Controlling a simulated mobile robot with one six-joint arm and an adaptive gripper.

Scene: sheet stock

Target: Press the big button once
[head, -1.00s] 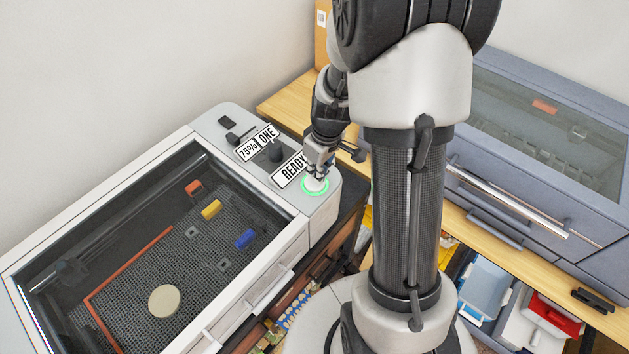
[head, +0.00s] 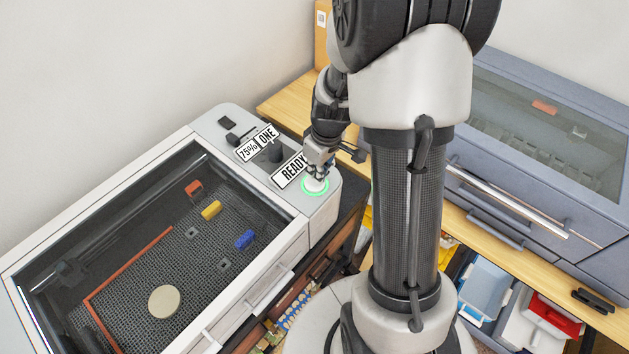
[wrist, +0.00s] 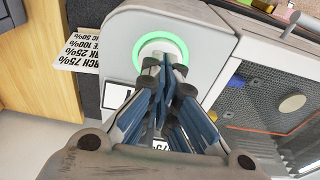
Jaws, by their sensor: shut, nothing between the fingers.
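The big button (head: 316,184) is a white round cap inside a glowing green ring, on the front right corner of the white machine's control panel. The button also shows in the wrist view (wrist: 151,47), partly hidden behind the fingers. My gripper (head: 318,168) is shut and empty, pointing down at the button. In the wrist view the fingertips (wrist: 163,60) overlap the near part of the cap. I cannot tell whether they touch it. A label beside the button reads READY (head: 289,170).
The machine's glass lid (head: 100,220) covers a dark mesh bed with coloured blocks and a beige disc. A dark knob (head: 276,152) and signs 75% and ONE stand behind the button. A grey-blue machine (head: 530,150) stands on the wooden bench at the right.

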